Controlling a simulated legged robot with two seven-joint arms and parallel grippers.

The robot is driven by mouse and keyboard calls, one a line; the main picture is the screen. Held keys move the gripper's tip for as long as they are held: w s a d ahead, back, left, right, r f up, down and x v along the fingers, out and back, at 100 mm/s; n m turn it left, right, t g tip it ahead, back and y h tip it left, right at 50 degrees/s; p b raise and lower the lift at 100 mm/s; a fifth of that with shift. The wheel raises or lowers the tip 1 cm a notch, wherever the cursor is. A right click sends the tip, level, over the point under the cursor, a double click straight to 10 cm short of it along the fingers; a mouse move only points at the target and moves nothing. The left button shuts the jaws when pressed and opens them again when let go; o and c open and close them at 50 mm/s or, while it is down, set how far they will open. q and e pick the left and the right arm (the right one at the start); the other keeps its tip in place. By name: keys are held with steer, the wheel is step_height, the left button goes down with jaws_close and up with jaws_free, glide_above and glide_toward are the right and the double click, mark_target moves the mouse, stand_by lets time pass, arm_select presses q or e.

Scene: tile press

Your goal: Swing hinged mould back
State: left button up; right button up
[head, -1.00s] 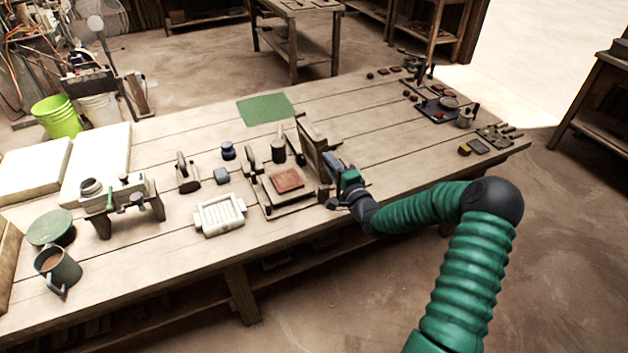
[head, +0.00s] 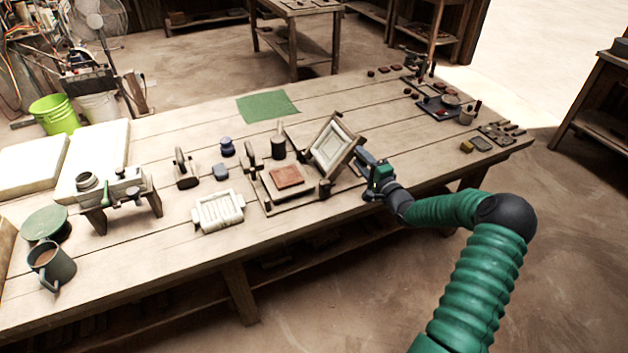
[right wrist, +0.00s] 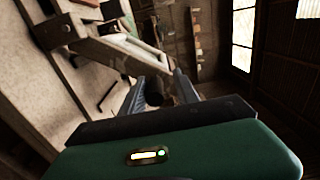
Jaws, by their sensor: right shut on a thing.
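The hinged mould (head: 333,146) is a wooden frame with a pale recessed panel. It stands tilted back to the right over the press base (head: 268,208), its panel facing left and up. A red-brown clay tile (head: 287,176) lies on the base. My right gripper (head: 364,162) is at the mould's right edge, shut on the mould's handle. In the right wrist view the dark handle (right wrist: 154,92) sits between the two fingers, and the mould frame (right wrist: 122,48) runs beyond it. My left gripper is not in view.
A green cloth (head: 267,106) lies farther back. The tabletop right of the mould is mostly clear.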

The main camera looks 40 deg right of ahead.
steer(key=d+f, duration=0.1)
steer(key=d+f+b, duration=0.1)
steer(key=shift+s+d+f, duration=0.15)
steer(key=shift+s+d, duration=0.25)
steer(key=c, duration=0.3)
steer(key=f+b, duration=0.1)
steer(key=d+f+b, duration=0.1)
steer(key=f, duration=0.1)
steer(key=f+b, duration=0.1)
steer(key=f, duration=0.1)
steer(key=shift+s+d+b, duration=0.25)
steer(key=shift+d+b, duration=0.1)
steer(key=shift+d, duration=0.05)
steer(key=shift+c, duration=0.2)
steer(key=shift+d+f, duration=0.2)
steer(key=shift+f, duration=0.05)
steer(key=f+b, duration=0.1)
steer(key=f, duration=0.1)
steer(key=f+b, duration=0.2)
steer(key=f, duration=0.1)
steer(key=shift+w+a+f+b, duration=0.15)
steer(key=shift+a+f+b, duration=0.2)
steer(key=shift+b, duration=0.05)
steer(key=shift+a+r, duration=0.15)
steer(key=o, duration=0.8)
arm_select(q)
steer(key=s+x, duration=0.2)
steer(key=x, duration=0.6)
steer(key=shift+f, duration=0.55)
